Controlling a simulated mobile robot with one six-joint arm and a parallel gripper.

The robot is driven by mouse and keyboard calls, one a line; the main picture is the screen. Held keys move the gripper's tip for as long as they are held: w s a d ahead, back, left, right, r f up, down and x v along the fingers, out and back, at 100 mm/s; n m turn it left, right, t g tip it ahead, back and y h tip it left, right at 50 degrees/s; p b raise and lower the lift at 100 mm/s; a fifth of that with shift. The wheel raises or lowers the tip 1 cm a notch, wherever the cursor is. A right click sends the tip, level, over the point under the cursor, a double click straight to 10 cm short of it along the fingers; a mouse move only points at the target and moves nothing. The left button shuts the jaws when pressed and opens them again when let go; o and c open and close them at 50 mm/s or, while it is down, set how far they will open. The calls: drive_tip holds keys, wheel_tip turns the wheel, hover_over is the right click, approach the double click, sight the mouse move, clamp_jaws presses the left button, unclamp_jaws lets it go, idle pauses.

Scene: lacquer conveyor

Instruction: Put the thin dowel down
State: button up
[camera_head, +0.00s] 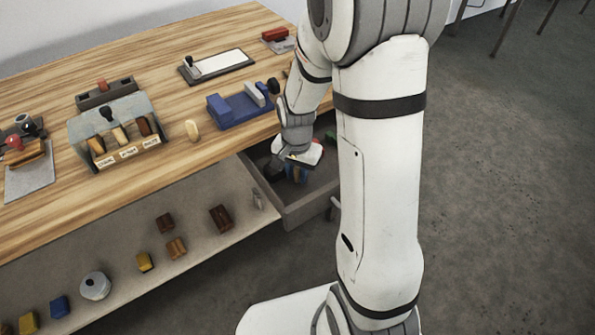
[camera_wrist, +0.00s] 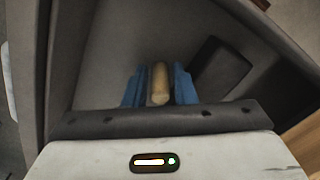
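The thin dowel (camera_wrist: 160,84) is a short tan wooden rod, seen in the wrist view between the two blue fingers of my gripper (camera_wrist: 159,88). The fingers lie close along both sides of it, and the gripper looks shut on it. In the head view my gripper (camera_head: 295,174) is down in the open grey drawer (camera_head: 309,207) below the table's front right edge.
A dark block (camera_wrist: 220,67) lies in the drawer to the right of the fingers. The drawer walls stand close around the gripper. The wooden table (camera_head: 190,165) above holds a blue holder (camera_head: 238,108) and a stamp rack (camera_head: 118,135). A lower shelf (camera_head: 115,240) carries several small blocks.

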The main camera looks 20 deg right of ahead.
sight(297, 169)
wheel_tip(297, 169, up, 12)
drive_tip(key=p, duration=0.2)
drive_tip(key=s+r+n+t, duration=0.1)
drive_tip(key=s+r+n, duration=0.2)
drive_tip(key=s, duration=0.4)
drive_tip(key=s+r+n+t, duration=0.1)
drive_tip(key=s+r+n, duration=0.3)
drive_tip(key=s, duration=0.3)
drive_tip(key=shift+d+n, duration=0.2)
drive_tip(key=shift+n, duration=0.1)
wheel_tip(297, 169, up, 8)
drive_tip(key=p, duration=0.6)
drive_tip(key=shift+s+f+t+p, duration=0.2)
drive_tip(key=shift+s+t+p, duration=0.1)
drive_tip(key=shift+p, duration=0.1)
